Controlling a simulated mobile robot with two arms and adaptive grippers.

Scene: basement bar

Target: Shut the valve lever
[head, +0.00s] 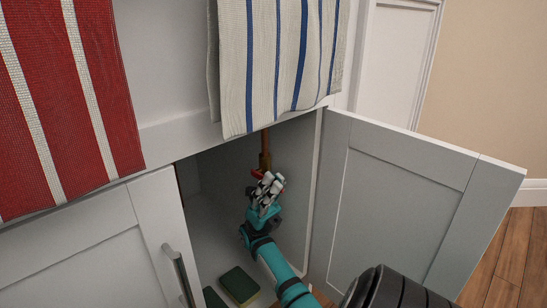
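The valve (264,160) is brass-coloured and sits on a vertical copper pipe (265,140) inside the open cabinet. A small part of its red lever (257,174) shows beside the fingers, and the rest is hidden behind them. My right gripper (267,184) reaches into the cabinet from below, with its pale fingers right at the lever. I cannot tell whether the fingers touch the lever or how far apart they are. My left gripper is not in view.
The right cabinet door (395,200) stands open, and the left door (90,250) is closed. Green-and-yellow sponges (239,286) lie on the cabinet floor. A striped white towel (275,65) and a red towel (65,100) hang above. Wooden floor shows at far right.

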